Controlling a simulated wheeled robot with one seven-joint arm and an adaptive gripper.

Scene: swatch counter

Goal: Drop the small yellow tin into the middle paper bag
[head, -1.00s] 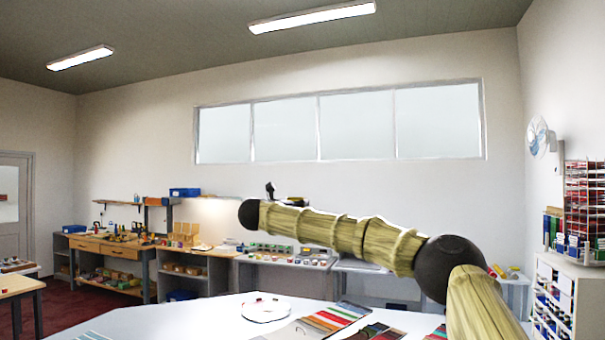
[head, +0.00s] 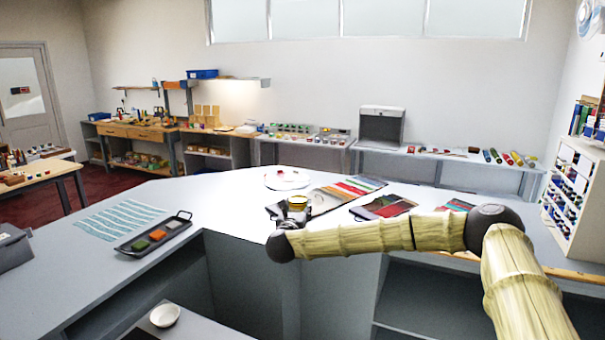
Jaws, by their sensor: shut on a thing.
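My gripper (head: 294,208) is dark and shows small near the middle of the head view, at the end of my arm over the pale counter. It is shut on the small yellow tin (head: 297,201), whose yellow top shows above the dark fingers. The tin looks upright. The gap between it and the counter cannot be judged. No paper bag shows clearly on the near counter. Some tan upright shapes (head: 206,112) stand on the far workbench, too small to tell whether they are bags.
The pale counter (head: 225,205) bears a dark tray (head: 153,236) with coloured blocks, a striped sheet (head: 120,218), a round white plate (head: 287,179) and colour swatches (head: 352,188). A white bowl (head: 165,315) sits on a lower surface in front. The counter's left middle is clear.

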